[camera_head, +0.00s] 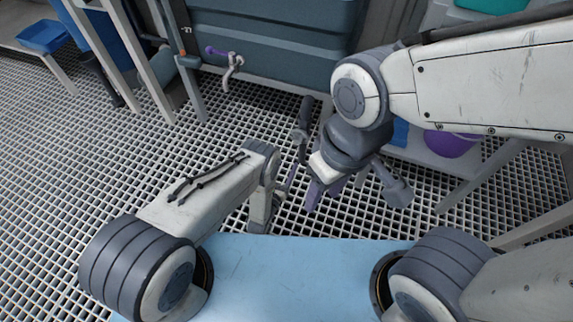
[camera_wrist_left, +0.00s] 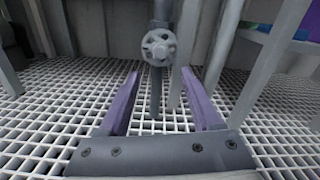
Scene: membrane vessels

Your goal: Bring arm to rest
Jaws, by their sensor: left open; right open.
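My left arm comes in from the left in the head view. Its gripper (camera_head: 292,178) is mostly hidden at the middle, close beside my right wrist. In the left wrist view, its two purple fingers (camera_wrist_left: 158,100) stand wide apart with nothing between them. My right arm reaches in from the upper right and bends down at the elbow. My right gripper (camera_head: 325,192) hangs over the floor grating, with its purple fingers pointing down and nothing seen in them.
A grey handwheel (camera_wrist_left: 159,47) on a pipe stands beyond the left fingers. A purple-handled valve (camera_head: 232,65) sits before the dark tank (camera_head: 275,40). A purple round container (camera_head: 452,143) is at right, a blue bin (camera_head: 45,36) at far left.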

